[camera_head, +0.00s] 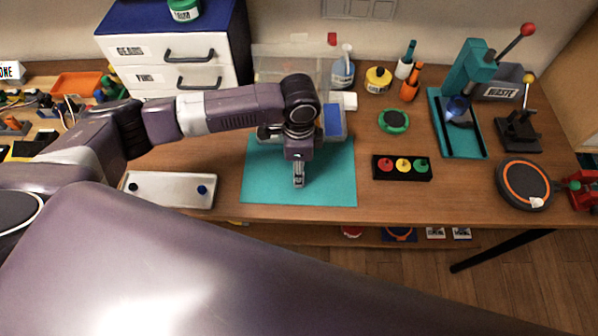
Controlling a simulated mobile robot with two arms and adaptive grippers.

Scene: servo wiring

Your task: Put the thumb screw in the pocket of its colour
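A black block (402,178) stands right of the teal mat (258,185), with red (387,165), yellow (403,166) and green (421,165) round spots in a row. I cannot tell which of these are pockets and which are thumb screws. A pale tray (165,190) left of the mat holds two small dark blue knobbed pieces, one at its right end (202,189) and one at its left (132,187). My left gripper (299,184) points down over the mat. Its fingers look close together, but whether they hold anything is unclear. My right gripper is out of view.
A grey device with a blue screen (333,122) sits behind my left gripper. A green round tin (393,121), a teal press (465,80) and a round black-orange pad (524,185) stand to the right. Drawers (150,50) stand at the back left.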

